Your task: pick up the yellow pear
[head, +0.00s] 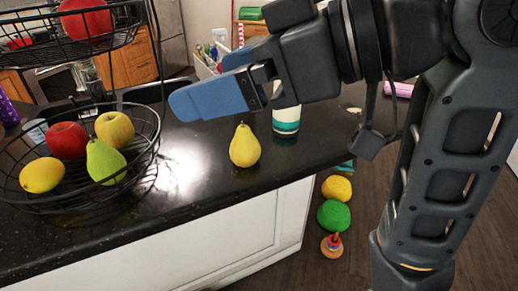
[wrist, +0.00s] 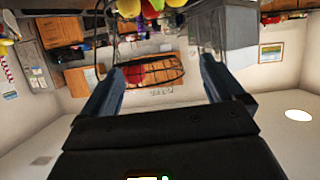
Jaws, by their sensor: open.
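The yellow pear (head: 244,148) stands upright on the dark countertop (head: 215,185), near its front edge, in the head view. My gripper (head: 205,95) is above and slightly left of the pear, apart from it, with its blue fingers pointing left. In the wrist view the two fingers of my gripper (wrist: 160,75) are spread wide, with nothing held between them. I cannot make out the yellow pear in the wrist view.
A black wire basket (head: 75,205) at left holds apples, a green pear and a lemon, with an upper tier (head: 60,50) above. A white and teal cup (head: 286,122) stands behind the pear. Toys (head: 334,216) lie on the floor at right. The counter left of the pear is clear.

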